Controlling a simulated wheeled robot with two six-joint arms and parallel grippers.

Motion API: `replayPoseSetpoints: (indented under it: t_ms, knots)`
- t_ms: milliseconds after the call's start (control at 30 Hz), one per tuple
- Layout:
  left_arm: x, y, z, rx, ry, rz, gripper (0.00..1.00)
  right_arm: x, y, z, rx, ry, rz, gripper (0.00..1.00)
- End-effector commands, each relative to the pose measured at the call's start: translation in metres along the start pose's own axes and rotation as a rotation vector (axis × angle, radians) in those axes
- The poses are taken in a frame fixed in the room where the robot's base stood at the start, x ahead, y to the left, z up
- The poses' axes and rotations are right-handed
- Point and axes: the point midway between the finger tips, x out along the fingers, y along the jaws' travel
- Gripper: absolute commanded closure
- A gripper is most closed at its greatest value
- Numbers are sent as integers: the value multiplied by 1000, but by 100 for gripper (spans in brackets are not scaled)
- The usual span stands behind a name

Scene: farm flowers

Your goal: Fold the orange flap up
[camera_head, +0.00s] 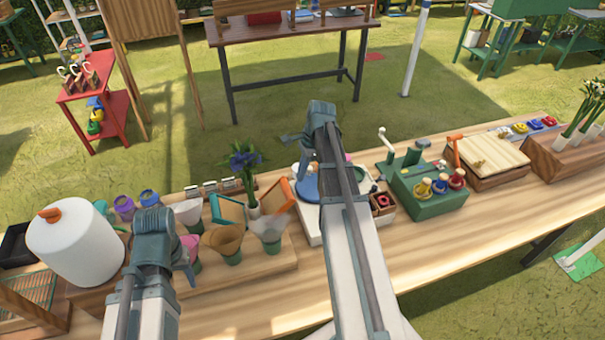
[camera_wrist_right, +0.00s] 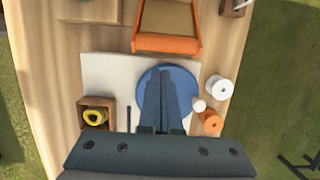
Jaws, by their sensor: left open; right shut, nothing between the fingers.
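I cannot tell which part is the flap. My right gripper (camera_wrist_right: 165,78) is shut and empty above a blue disc (camera_wrist_right: 185,93), apart from the orange piece. In the head view my right arm hides it. My left arm shows at the lower left; its fingers cannot be made out.
Paper cones (camera_head: 226,242) and blue flowers (camera_head: 244,162) stand close left. A green box (camera_head: 425,190) stands right. The front table edge is clear.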

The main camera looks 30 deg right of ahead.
Motion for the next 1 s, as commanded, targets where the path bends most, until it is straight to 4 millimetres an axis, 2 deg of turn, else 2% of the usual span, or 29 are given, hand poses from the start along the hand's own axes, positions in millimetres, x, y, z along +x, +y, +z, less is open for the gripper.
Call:
replayPoseSetpoints:
  t_ms: [33, 100, 300, 433, 867, 1000]
  knots:
    - [14, 1, -1, 0, 0, 0, 40, 14, 0, -2, -1, 0, 0, 100]
    - [24, 2, -1, -1, 0, 0, 40, 25, 0, -2, -1, 0, 0, 100]
    - [52, 5, -3, 0, 0, 0, 40, 54, 0, -2, -1, 0, 0, 100]
    - [63, 6, -4, 0, 0, 0, 40, 65, 0, -1, -1, 0, 0, 100]
    - [65, 6, -4, 0, 0, 0, 40, 68, 0, 0, 0, 0, 0, 100]
    - [52, 5, -3, 0, 0, 0, 40, 59, 1, 10, -4, 51, 3, 100]
